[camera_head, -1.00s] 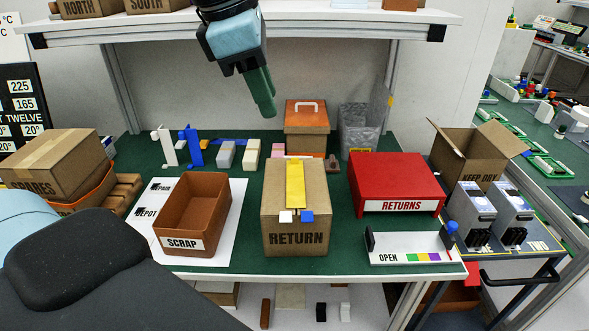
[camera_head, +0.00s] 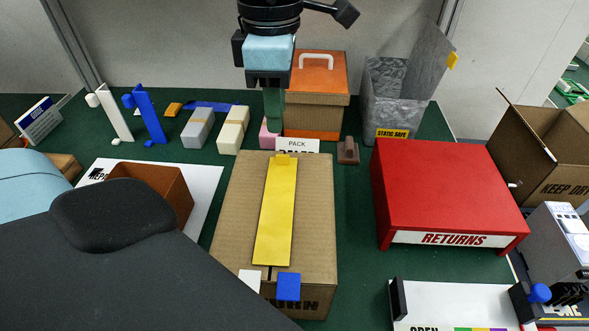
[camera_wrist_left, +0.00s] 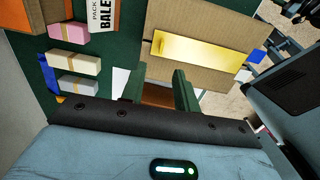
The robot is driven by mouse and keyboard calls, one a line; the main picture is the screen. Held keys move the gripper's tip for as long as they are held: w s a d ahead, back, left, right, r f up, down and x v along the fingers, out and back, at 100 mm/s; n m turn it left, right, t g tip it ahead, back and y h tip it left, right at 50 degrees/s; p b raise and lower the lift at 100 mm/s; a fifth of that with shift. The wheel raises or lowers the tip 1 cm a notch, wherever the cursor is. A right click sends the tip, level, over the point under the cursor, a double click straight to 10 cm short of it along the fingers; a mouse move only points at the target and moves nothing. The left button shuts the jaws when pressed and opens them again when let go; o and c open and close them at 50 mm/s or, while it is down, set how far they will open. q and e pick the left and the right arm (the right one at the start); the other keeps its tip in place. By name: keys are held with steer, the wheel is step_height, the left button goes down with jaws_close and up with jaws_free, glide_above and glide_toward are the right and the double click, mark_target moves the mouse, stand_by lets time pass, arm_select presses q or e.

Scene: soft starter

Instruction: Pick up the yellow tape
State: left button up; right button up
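The yellow tape (camera_head: 276,212) is a flat strip lying lengthwise on top of a brown cardboard box (camera_head: 317,215). It also shows in the left wrist view (camera_wrist_left: 197,52), apart from the fingers. My left gripper (camera_head: 272,131) points down behind the far edge of the box in the head view, beyond the tape's far end. In the left wrist view its two green fingers (camera_wrist_left: 160,78) stand apart with nothing between them. My right gripper is not in view.
A white "PACK" sign (camera_head: 297,145) and an orange-lidded box (camera_head: 318,95) stand behind the cardboard box. A red "RETURNS" stand (camera_head: 445,190) is to its right. A brown bin (camera_head: 165,190) is to its left, partly hidden by my arm. Pale blocks (camera_head: 198,128) stand at the back.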

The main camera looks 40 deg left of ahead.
mark_target(279, 155)
arm_select(q)
steer(key=shift+s+d+f, duration=0.1)
steer(key=shift+d+f, duration=0.05)
steer(key=shift+f, duration=0.1)
step_height(279, 155, down, 2)
steer(key=shift+f, duration=0.1)
steer(key=shift+f+p, duration=0.5)
steer(key=shift+f, duration=2.3)
jaws_close()
